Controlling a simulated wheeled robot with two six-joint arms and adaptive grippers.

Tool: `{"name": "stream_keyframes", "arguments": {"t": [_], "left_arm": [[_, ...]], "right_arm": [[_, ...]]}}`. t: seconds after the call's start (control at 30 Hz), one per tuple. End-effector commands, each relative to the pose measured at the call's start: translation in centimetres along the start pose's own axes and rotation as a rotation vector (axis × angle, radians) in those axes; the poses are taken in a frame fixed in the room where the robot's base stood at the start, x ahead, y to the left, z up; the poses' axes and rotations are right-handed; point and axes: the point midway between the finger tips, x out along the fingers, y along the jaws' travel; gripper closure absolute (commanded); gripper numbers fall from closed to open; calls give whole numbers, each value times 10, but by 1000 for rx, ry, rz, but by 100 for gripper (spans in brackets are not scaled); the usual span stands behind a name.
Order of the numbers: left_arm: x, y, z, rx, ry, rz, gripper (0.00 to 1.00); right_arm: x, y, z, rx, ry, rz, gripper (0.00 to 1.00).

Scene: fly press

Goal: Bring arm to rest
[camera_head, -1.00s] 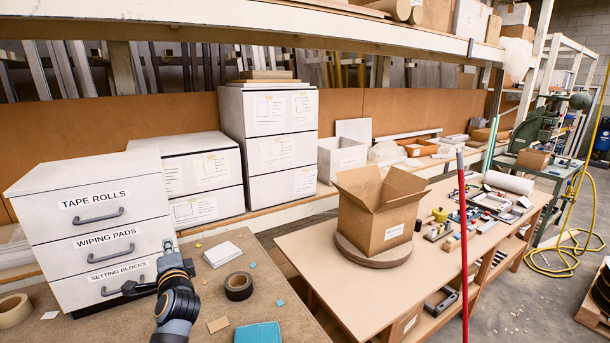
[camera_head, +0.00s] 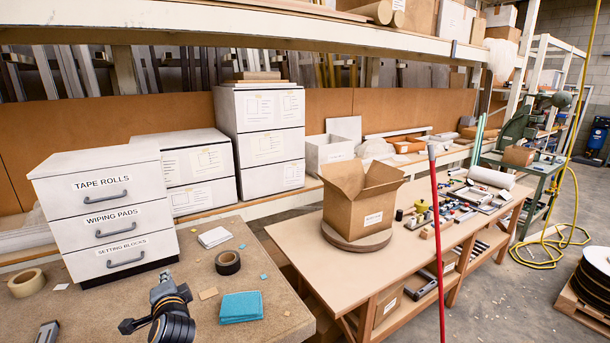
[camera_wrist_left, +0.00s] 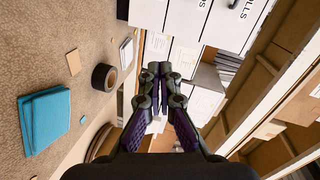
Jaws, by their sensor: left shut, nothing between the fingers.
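My left gripper (camera_head: 163,283) is at the bottom of the head view, in front of the drawer cabinet and apart from it, over the bench. In the left wrist view the gripper's fingers (camera_wrist_left: 158,72) are together with nothing between them. The white drawer cabinet (camera_head: 108,212) has three drawers labelled tape rolls, wiping pads and setting blocks. All three look shut. Part of the cabinet shows at the top of the left wrist view (camera_wrist_left: 233,22). My right gripper is not in view.
On the bench (camera_head: 240,280) lie a black tape roll (camera_head: 228,262), a folded teal cloth (camera_head: 241,307), a white pad stack (camera_head: 214,237) and a tan tape roll (camera_head: 26,283). A red pole (camera_head: 437,240) stands before the worktable (camera_head: 300,240), which bears an open carton (camera_head: 362,208).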

Motion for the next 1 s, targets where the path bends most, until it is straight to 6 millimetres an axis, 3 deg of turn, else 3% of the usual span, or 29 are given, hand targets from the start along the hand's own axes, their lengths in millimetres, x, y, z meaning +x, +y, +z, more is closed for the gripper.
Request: {"name": "stream_keyframes", "arguments": {"t": [0.27, 0.5, 0.7, 0.9, 0.93, 1.0], "left_arm": [[-54, 86, 43, -258, -84, 277, 100], [-138, 164, 81, -503, -234, 586, 100], [-209, 203, 102, -637, -372, 794, 100], [-275, 223, 117, -720, -508, 962, 100], [-277, 231, 119, -726, -523, 974, 100], [-263, 258, 123, -722, -529, 972, 100]], "right_arm": [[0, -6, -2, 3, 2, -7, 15], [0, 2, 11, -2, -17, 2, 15], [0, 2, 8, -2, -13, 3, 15], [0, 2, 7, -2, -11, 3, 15], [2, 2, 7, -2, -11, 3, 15], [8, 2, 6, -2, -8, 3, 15]]}}
